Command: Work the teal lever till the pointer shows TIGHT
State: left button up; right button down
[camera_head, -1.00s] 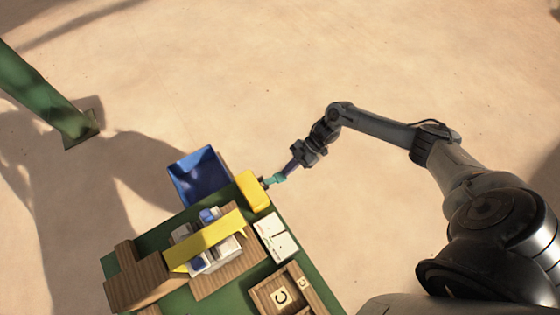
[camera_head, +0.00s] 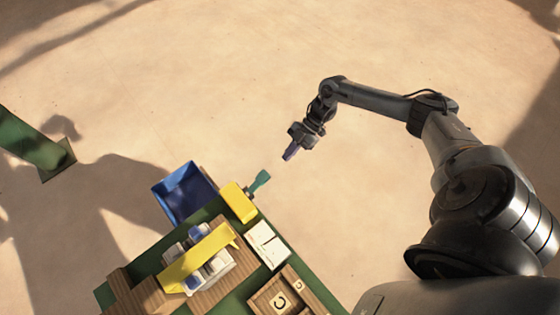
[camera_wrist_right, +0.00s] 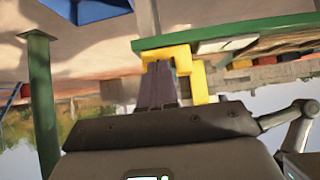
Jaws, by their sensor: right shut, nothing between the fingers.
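The teal lever (camera_head: 260,181) sticks out up and to the right from beside the yellow box (camera_head: 238,203) at the bench's far corner. My right gripper (camera_head: 289,156) is shut and empty, above and to the right of the lever's end with a visible gap in the head view. A yellow bar (camera_head: 197,258) lies over pale and blue blocks. The pointer and the TIGHT mark cannot be made out. My left gripper is out of view.
A blue bin (camera_head: 184,194) stands at the bench's far left side. A white panel (camera_head: 267,246) and a wooden tray (camera_head: 262,304) lie on the green bench top. The floor right of the lever is clear. A green post (camera_head: 30,143) stands at far left.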

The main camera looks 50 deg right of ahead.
jog(key=shift+v, duration=1.4)
jog(key=shift+d+f, duration=0.15)
dwell(0.6)
